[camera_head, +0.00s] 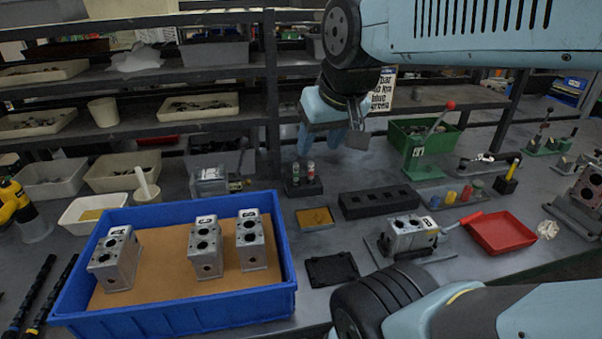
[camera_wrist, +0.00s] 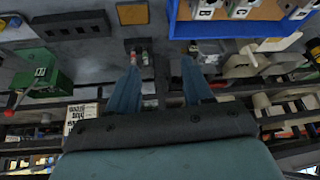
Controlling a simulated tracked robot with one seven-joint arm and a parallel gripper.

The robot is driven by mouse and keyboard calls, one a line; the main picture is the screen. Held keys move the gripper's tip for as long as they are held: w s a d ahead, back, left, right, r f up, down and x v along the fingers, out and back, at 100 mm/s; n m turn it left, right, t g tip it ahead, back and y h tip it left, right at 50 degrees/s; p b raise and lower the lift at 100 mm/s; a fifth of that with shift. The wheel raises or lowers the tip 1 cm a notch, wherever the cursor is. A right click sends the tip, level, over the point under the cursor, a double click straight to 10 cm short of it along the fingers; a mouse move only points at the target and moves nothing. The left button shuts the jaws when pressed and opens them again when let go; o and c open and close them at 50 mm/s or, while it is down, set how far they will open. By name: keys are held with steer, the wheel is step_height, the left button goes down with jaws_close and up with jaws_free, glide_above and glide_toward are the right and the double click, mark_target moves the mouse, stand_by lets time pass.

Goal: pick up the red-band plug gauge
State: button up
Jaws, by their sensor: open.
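Two slim plug gauges (camera_head: 311,170) stand upright side by side in a small black holder (camera_head: 304,188) in the middle of the bench. They carry small coloured bands, red and green among them. The bands are too small for me to tell surely which gauge is the red-band one. The pair also shows in the wrist view (camera_wrist: 145,59), just beyond the tip of my left-hand finger there. My gripper (camera_head: 330,146) is open and empty, pointing down, above and behind the holder in the head view. In the wrist view its two blue fingers (camera_wrist: 160,65) are spread wide, touching nothing.
A blue tray (camera_head: 288,262) with several valve blocks stands left. A black slotted block (camera_head: 380,202) and small yellow-bottomed tray (camera_head: 315,218) are near the holder. A green lever press (camera_head: 424,152) and red tray (camera_head: 500,232) are right. Shelves (camera_head: 150,128) rise behind.

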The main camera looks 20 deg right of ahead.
steer(key=w+d+f+m, duration=0.1)
steer(key=w+d+f, duration=0.15)
steer(key=w, duration=0.55)
steer(key=w+d+f+m, duration=0.2)
steer(key=w+f, duration=0.1)
steer(key=w, duration=0.4)
steer(key=m+g+h, duration=0.2)
glide_toward(311, 162)
steer(key=x, duration=0.7)
steer(key=shift+w+f, duration=0.1)
steer(key=shift+f, duration=0.05)
steer(key=shift+x, duration=2.8)
steer(key=shift+c, duration=0.3)
jaws_close()
